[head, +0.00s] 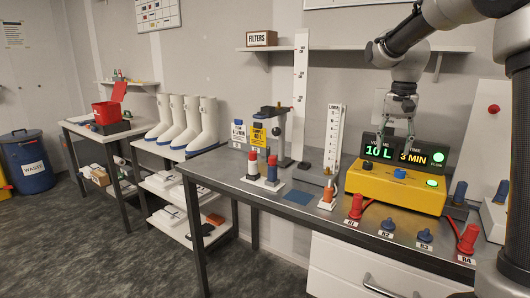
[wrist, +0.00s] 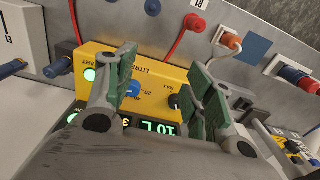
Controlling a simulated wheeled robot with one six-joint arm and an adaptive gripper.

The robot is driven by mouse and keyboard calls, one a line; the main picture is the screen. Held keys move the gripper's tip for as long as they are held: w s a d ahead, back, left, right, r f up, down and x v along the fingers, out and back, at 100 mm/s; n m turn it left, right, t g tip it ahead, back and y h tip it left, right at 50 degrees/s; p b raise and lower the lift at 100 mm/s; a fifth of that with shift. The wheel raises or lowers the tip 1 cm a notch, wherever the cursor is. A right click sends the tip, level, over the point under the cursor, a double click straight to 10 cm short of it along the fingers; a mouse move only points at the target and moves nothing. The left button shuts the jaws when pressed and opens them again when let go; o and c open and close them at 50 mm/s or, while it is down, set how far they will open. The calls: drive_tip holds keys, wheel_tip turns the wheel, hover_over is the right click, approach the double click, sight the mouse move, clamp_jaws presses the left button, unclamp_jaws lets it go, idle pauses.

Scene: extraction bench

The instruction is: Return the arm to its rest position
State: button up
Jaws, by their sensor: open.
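My gripper (head: 400,116) hangs from my arm at the right of the head view, above and behind the yellow control box (head: 396,187). In the wrist view my gripper (wrist: 166,92) shows its two green-padded fingers spread apart, with nothing between them. The yellow box (wrist: 152,75) with its blue and black knobs lies beyond the fingers. The gripper appears clear of the box, though the exact gap is hard to tell.
A wall shelf (head: 360,48) is behind the arm. White boots (head: 208,126) stand on a rack at left. Open floor lies in front.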

drive_tip(key=s+f+n+t, duration=0.2)
drive_tip(key=s+n+t, duration=0.2)
drive_tip(key=s, duration=2.5)
drive_tip(key=n, duration=0.2)
drive_tip(key=shift+a+n, duration=0.15)
drive_tip(key=shift+n, duration=0.15)
idle(0.4)
